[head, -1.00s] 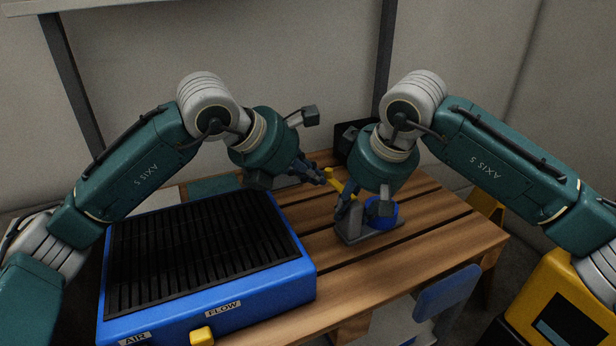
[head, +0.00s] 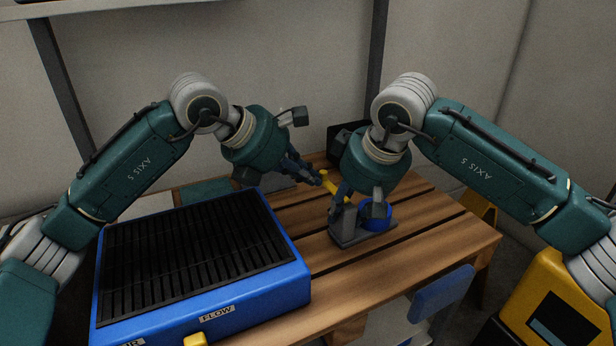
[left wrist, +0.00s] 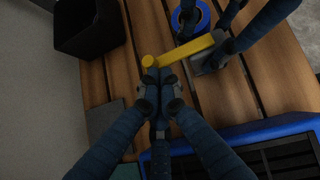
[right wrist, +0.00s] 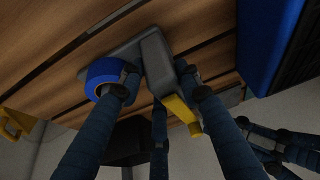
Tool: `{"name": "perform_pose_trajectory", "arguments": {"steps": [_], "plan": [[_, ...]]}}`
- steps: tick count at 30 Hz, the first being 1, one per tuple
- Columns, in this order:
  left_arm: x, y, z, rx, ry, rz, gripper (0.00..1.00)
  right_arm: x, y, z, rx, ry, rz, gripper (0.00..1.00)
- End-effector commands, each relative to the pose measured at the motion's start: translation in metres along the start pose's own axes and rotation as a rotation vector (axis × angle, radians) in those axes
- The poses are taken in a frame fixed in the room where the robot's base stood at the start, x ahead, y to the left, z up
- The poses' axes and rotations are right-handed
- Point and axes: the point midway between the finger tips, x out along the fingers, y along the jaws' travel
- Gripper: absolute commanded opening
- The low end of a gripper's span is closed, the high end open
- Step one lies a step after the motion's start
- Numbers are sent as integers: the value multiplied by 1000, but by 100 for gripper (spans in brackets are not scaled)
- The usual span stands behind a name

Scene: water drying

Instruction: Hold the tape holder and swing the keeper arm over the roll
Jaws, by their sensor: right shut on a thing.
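The grey tape holder (head: 350,238) stands on the wooden table with a blue roll (head: 377,218) on it. Both also show in the right wrist view, the holder's base (right wrist: 115,58) and the roll (right wrist: 102,72). The yellow keeper arm (head: 328,186) points away from the roll, toward my left gripper; it lies across the left wrist view (left wrist: 190,50). My right gripper (head: 358,208) is shut on the holder's grey upright (right wrist: 156,62). My left gripper (left wrist: 160,80) has its fingertips close together at the keeper arm's knobbed free end; whether they touch it is unclear.
A blue box with a black slatted top (head: 298,285) fills the table's left front. A black bin (head: 340,137) stands at the back. The table right of the holder (head: 450,222) is clear. A blue chair back (head: 440,292) is at the front edge.

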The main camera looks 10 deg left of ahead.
Motion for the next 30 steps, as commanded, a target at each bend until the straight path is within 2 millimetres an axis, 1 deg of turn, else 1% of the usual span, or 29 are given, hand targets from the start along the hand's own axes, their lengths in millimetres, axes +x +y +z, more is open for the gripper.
{"name": "perform_pose_trajectory", "arguments": {"steps": [8,17,24,30], "plan": [[7,5,8,96,-1,-99,0,0,0,0,-1,1,0,5],[22,8,25,291,-2,-293,0,0,0,0,-1,1,0,5],[35,3,38,452,-5,-448,0,0,-3,-1,-6,2,-5,6],[44,-3,47,477,-8,-465,0,0,-7,-1,-15,4,-11,9]]}}
